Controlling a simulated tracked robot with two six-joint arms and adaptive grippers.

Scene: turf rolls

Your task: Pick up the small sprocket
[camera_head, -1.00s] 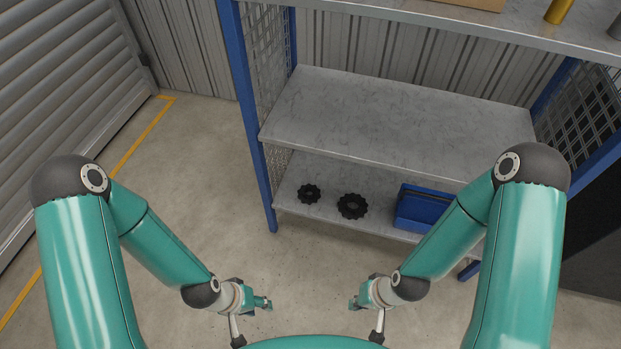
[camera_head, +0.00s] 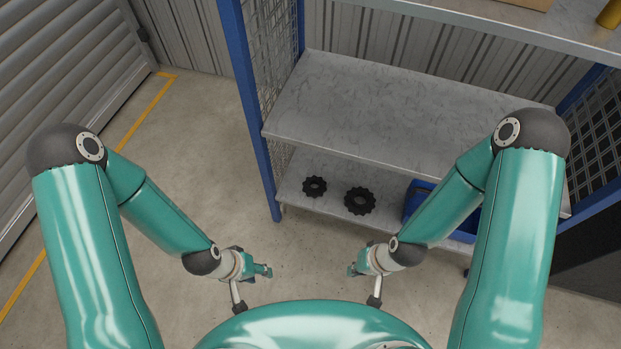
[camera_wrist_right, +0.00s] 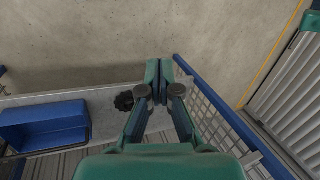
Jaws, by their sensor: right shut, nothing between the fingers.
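The small sprocket (camera_head: 314,187), black and toothed, lies flat on the lower shelf near its left end. A larger black sprocket (camera_head: 360,201) lies to its right, apart from it. My left gripper (camera_head: 268,270) is in front of and below the shelf, away from both sprockets; its fingers are too small to read. My right gripper (camera_head: 351,270) is also in front of the shelf, shut and empty. In the right wrist view the shut fingers (camera_wrist_right: 166,80) cover part of the shelf. One dark sprocket (camera_wrist_right: 124,101) shows beside them; I cannot tell which one.
A blue bin (camera_head: 419,187) stands on the lower shelf right of the sprockets, partly behind my right arm. The empty middle shelf (camera_head: 400,115) overhangs the lower one. A blue post (camera_head: 250,105) with mesh bounds the left side. Floor in front is clear.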

